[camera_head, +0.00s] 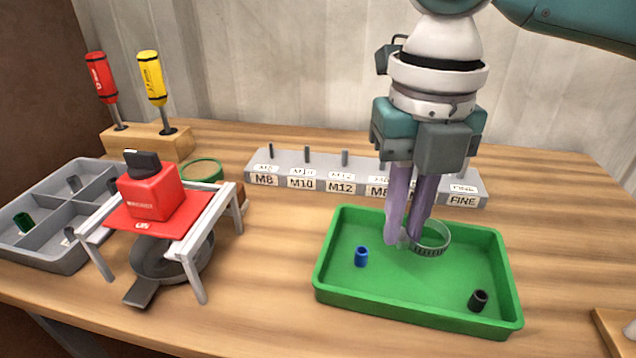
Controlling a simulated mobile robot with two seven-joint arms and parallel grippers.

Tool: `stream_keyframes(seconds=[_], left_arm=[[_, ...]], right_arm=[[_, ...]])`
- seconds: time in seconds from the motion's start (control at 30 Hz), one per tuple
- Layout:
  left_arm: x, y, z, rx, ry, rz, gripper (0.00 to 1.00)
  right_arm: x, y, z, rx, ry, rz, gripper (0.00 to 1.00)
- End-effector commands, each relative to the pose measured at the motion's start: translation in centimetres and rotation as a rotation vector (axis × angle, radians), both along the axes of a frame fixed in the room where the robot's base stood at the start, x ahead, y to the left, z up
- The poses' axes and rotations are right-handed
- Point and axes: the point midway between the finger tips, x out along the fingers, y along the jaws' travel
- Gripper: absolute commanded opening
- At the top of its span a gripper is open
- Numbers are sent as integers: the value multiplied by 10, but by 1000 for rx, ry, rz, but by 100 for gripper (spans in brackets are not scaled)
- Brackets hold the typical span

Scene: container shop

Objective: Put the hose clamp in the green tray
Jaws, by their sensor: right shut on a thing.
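The hose clamp (430,250) is a grey metal ring, low over the green tray (350,288) near its back middle. My right gripper (404,240) points down into the tray, with its purple fingers shut on the left side of the hose clamp's band. I cannot tell whether the clamp touches the tray floor. A blue piece (361,256) and a black piece (479,300) also stand in the tray. My left gripper is not in view.
A grey labelled rack (290,180) with upright pegs stands behind the tray. To the left are a small white-legged stand (206,222) with a red block (150,192), a grey divided bin (45,262) and a wooden screwdriver holder (147,143). Bare table lies between stand and tray.

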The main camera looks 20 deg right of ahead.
Motion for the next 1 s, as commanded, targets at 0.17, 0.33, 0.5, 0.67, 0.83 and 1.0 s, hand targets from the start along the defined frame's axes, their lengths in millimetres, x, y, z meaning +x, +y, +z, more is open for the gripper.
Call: stream_keyframes(seconds=[0.17, 0.33, 0.5, 0.67, 0.83, 1.0], left_arm=[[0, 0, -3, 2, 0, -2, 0], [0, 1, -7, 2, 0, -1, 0], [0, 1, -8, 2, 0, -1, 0], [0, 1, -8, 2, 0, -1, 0], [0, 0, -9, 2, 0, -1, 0], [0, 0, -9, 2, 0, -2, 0]], right_arm=[[0, 0, -17, 0, 2, 0, 0], [-1, 0, -45, 0, 3, 0, 0], [0, 0, -52, -1, 0, 0, 0], [0, 0, -52, 0, -1, 1, 0], [0, 0, -55, -1, 0, 0, 17], [0, 0, -55, 0, 0, 0, 36]])
